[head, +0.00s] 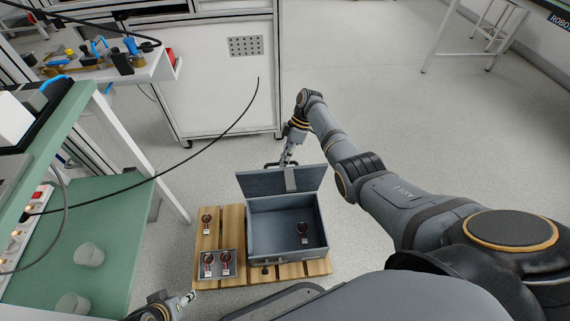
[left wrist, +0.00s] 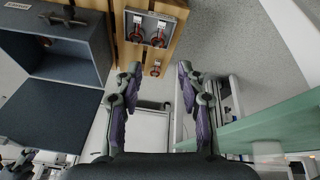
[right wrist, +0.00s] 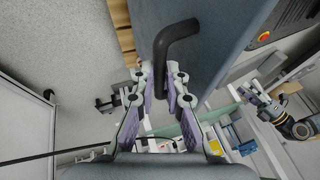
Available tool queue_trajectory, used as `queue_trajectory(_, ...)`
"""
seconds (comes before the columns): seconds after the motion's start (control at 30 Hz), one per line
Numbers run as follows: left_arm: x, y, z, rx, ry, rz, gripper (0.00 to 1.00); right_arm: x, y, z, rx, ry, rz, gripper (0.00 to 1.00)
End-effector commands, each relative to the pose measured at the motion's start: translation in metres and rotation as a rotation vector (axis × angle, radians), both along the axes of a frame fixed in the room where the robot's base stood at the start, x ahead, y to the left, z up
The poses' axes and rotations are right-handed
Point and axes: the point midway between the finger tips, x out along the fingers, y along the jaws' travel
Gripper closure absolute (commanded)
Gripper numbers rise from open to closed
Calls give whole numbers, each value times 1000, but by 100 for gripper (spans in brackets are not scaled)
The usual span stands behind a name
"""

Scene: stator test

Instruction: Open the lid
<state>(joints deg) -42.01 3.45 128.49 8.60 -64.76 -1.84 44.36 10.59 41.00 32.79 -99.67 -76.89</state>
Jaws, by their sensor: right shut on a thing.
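The grey box (head: 262,245) stands on a wooden pallet, and its lid (head: 262,183) is raised, leaning back from the rear edge. One small red-and-black part (head: 303,231) is inside the box. My right gripper (head: 287,158) is behind the lid. In the right wrist view, my right gripper (right wrist: 165,75) is shut on the black bent lid handle (right wrist: 172,38). My left gripper (head: 190,296) is at the bottom of the head view, left of the box. The left wrist view shows my left gripper (left wrist: 157,72) open and empty; the box (left wrist: 85,65) is at upper left there.
A small tray (head: 217,276) with two red-and-black parts sits on the pallet (head: 233,218) left of the box, with another part (head: 207,223) behind it. A green table (head: 120,235) stands at left. A white cabinet (head: 210,85) is behind. Floor at right is clear.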

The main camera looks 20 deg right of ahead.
Motion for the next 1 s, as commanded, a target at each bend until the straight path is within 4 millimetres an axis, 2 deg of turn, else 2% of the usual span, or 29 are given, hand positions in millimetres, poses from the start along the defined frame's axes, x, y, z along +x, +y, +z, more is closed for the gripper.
queue_trajectory(0.03, 0, -1, -6, -4, -10, 2, 60, -4, -1, -11, -5, 14, 0, 100)
queue_trajectory(0.43, 5, -6, -21, -33, -103, 17, 60, 6, -4, -12, -4, 16, 1, 100)
queue_trajectory(0.5, 36, -3, -3, -26, -228, 24, 60, 8, -4, -12, -4, 15, 0, 100)
queue_trajectory(0.7, 101, 3, 54, -12, -546, 43, 60, 13, -6, -13, -4, 16, 1, 100)
queue_trajectory(0.83, 129, 6, 93, -7, -725, 52, 60, 16, -6, -13, -3, 16, 2, 100)
queue_trajectory(1.0, 151, 8, 137, -4, -913, 60, 60, 19, -7, -12, -3, 16, 2, 100)
